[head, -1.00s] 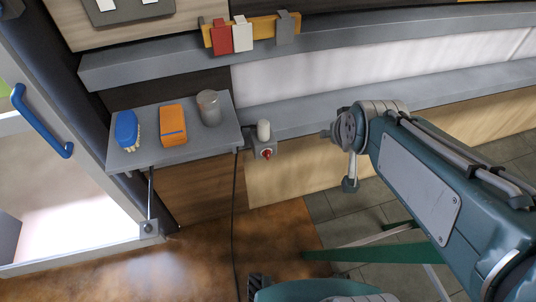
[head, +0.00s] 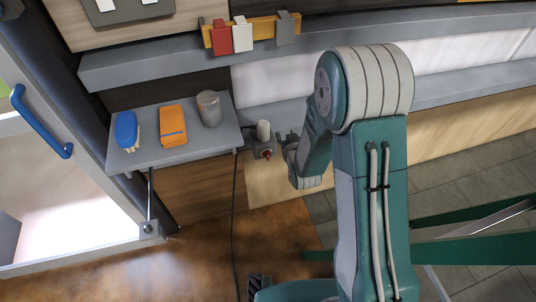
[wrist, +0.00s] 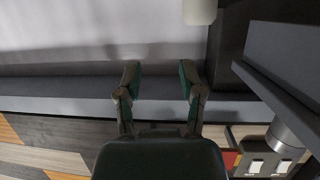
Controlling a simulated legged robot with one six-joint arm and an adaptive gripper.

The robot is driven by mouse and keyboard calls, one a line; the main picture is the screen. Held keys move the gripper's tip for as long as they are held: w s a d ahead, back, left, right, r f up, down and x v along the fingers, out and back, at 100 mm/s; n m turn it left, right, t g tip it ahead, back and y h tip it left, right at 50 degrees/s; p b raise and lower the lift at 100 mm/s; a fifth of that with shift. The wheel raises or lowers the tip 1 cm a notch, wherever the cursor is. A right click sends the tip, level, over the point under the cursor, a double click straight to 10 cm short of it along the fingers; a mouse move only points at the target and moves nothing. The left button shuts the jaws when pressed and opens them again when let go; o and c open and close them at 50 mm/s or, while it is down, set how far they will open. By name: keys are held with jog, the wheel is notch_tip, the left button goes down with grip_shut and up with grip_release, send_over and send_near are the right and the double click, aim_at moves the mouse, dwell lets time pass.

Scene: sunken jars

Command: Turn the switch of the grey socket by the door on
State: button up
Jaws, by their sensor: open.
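The grey shelf (head: 148,158) holds a blue brush (head: 126,131), an orange box (head: 172,126) and a grey jar (head: 209,108). The door has a blue handle (head: 42,122). A dark panel (head: 120,15) with white switches is above.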

aim_at(268, 155)
jog(key=s+a+f+t+y, duration=0.1)
jog(key=s+f+t, duration=0.1)
jog(key=s+f, duration=0.35)
jog(key=s+a+f+t+y, duration=0.1)
jog(key=s+a+f, duration=0.1)
jog(key=f, duration=0.6)
jog(key=shift+n, duration=0.4)
jog(key=x, duration=1)
jog(key=shift+w+d+r, duration=0.1)
jog(key=shift+w+r, duration=0.15)
jog(key=shift+w, duration=0.1)
grip_shut()
